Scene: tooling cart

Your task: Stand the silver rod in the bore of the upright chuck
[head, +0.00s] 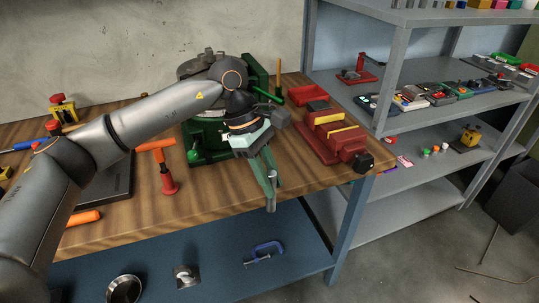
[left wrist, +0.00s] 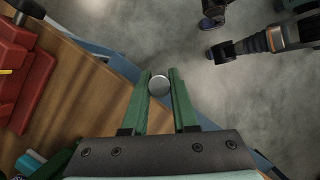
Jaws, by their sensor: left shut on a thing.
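My left gripper (head: 270,190) is shut on the silver rod (head: 271,201), its green fingers pointing down near the bench's front edge. In the left wrist view the rod shows as a round, pale grey end (left wrist: 159,86) between the two green fingertips, with the concrete floor behind it. Most of the rod's length is hidden or too small to judge. My right gripper does not show clearly.
A red vise (head: 330,140) stands right of the gripper on the wooden bench. A blue clamp (head: 263,253) and a metal ring (head: 124,289) lie on the lower shelf. Grey shelving (head: 420,200) stands at right.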

